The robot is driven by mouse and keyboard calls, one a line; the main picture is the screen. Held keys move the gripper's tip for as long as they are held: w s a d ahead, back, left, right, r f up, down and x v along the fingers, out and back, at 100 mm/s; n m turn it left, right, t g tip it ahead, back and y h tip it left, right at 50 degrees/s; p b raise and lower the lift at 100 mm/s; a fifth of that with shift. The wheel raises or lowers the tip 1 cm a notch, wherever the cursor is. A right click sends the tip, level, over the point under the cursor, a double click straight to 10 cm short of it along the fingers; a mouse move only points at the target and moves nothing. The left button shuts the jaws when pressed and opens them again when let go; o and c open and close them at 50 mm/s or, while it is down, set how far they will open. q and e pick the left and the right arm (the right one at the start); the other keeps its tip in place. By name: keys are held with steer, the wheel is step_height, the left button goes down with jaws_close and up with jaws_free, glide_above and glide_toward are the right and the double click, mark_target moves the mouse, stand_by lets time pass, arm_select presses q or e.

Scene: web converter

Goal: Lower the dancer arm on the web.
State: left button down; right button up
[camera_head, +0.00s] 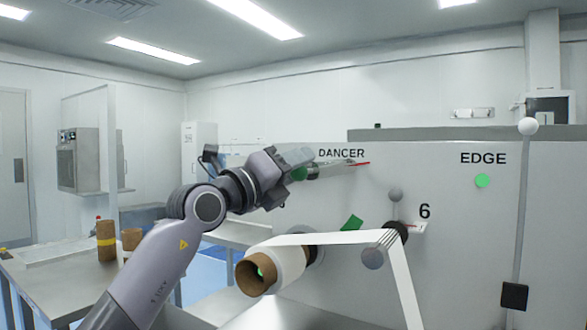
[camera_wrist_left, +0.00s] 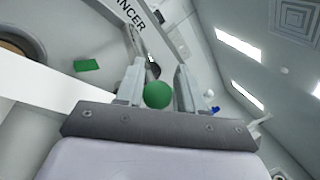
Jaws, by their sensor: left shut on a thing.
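My left gripper (camera_head: 306,168) is raised at the grey machine panel, just left of and below the DANCER label (camera_head: 341,153). It is shut on a green ball knob (camera_wrist_left: 157,95), which sits between the two fingers in the left wrist view. The knob also shows at the fingers in the head view (camera_head: 299,174). The dancer arm is mostly hidden behind the gripper; a red-tipped pointer (camera_head: 359,163) shows beside the label. The white web (camera_head: 404,285) runs from a roll (camera_head: 280,268) to the right and then down. My right gripper is out of view.
A grey ball (camera_head: 372,258) and another grey ball (camera_head: 395,194) stand near the web. A green flag-like piece (camera_head: 351,222) is below my gripper. A bench (camera_head: 50,283) with cardboard cores (camera_head: 106,240) is at left. Space above the gripper looks clear.

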arm_select(q)
steer(key=shift+s+d+r, duration=0.3)
steer(key=shift+s, duration=0.05)
steer(key=c, duration=0.9)
jaws_free()
steer(key=shift+o, duration=0.5)
steer(key=shift+s+d, duration=0.1)
steer(key=shift+a+f, duration=0.15)
steer(key=shift+a, duration=0.05)
